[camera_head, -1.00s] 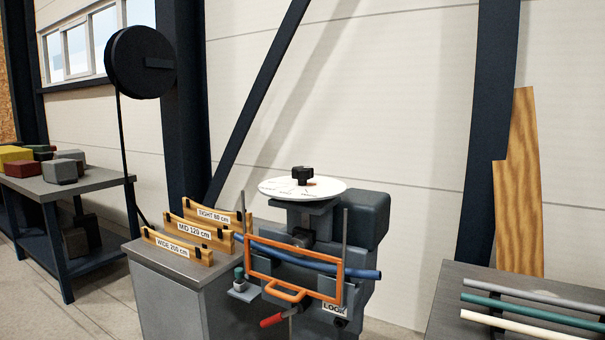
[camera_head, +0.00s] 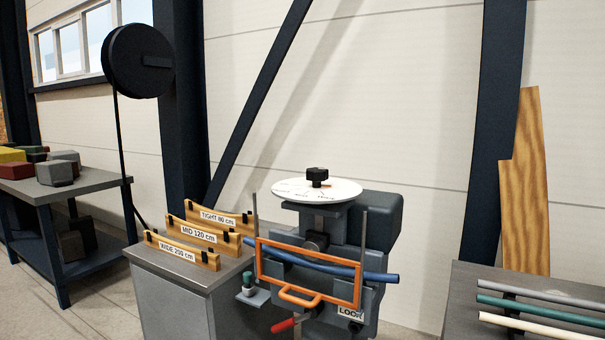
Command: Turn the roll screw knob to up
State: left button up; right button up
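The roll screw knob, a black knob (camera_head: 317,177), sits on top of a white marked dial (camera_head: 345,189) on the grey bending machine (camera_head: 382,218). The dial's lettering is too small to read, so I cannot tell the knob's setting. A blue tube (camera_head: 378,275) runs through the machine behind an orange guard frame (camera_head: 312,250). A red-handled lever (camera_head: 284,325) is low at the front, left of a plate marked LOCK (camera_head: 350,313). Neither of my grippers is in view.
Left of the machine, a grey cabinet (camera_head: 172,300) carries wooden templates marked TIGHT 80 cm, MID 120 cm and WIDE 200 cm (camera_head: 182,252). A rack of tubes (camera_head: 545,310) stands at the right. A bench with coloured blocks (camera_head: 60,190) is at the left. Thin upright rods flank the guard.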

aim_at(316, 175)
jog(key=i+j, duration=0.15)
jog(key=j, duration=0.25)
jog(key=i+j, duration=0.1)
jog(key=j, duration=0.25)
jog(key=i+j, duration=0.15)
jog(key=j, duration=0.25)
jog(key=i+j, duration=0.15)
jog(key=j, duration=0.25)
jog(key=i+j, duration=0.1)
jog(key=j, duration=0.3)
